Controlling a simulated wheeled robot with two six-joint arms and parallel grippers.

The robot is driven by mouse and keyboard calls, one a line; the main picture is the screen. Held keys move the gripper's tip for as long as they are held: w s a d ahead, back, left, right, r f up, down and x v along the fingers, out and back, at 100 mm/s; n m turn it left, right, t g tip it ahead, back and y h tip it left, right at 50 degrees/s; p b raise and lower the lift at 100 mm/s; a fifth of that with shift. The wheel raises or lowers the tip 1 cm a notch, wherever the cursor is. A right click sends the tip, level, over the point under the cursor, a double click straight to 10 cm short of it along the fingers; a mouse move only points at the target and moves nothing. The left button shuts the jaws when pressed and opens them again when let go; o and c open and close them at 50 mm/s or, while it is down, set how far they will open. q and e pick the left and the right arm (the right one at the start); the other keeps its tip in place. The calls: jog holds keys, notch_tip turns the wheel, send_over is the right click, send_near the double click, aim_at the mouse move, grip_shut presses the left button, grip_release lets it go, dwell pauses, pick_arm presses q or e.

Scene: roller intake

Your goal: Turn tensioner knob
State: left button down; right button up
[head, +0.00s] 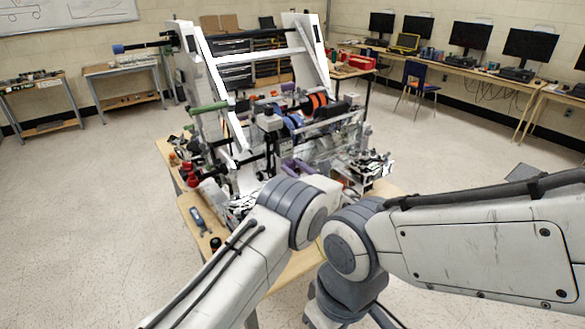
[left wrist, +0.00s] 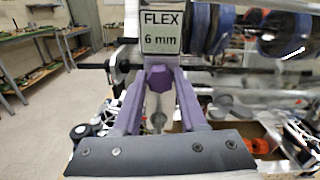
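In the left wrist view a purple knob (left wrist: 160,77) sits just under a white label reading "FLEX 6 mm" (left wrist: 161,32). The two purple-grey fingers of my left gripper (left wrist: 160,82) reach up on either side of the knob, with its visible part between the fingertips. I cannot tell whether they press on it. In the head view the purple fingers of my left gripper (head: 294,166) show in part at the machine's front, beyond my wrist. The knob cannot be made out there. My right arm comes in from the right; its gripper is not visible.
The roller machine (head: 270,110) stands on a wooden table (head: 190,212) with small parts and tools around it. Blue rollers (left wrist: 222,25) lie close to the right of the label. Benches (head: 125,70) and a blue chair (head: 420,80) stand farther off across open floor.

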pick_arm(q)
jog(key=shift+m, duration=0.5)
jog(key=shift+f+m+b, duration=0.1)
jog(key=shift+m+b, duration=0.2)
jog(key=shift+m, duration=2.3)
jog(key=c, duration=0.7)
grip_release()
jog(key=shift+c, duration=0.2)
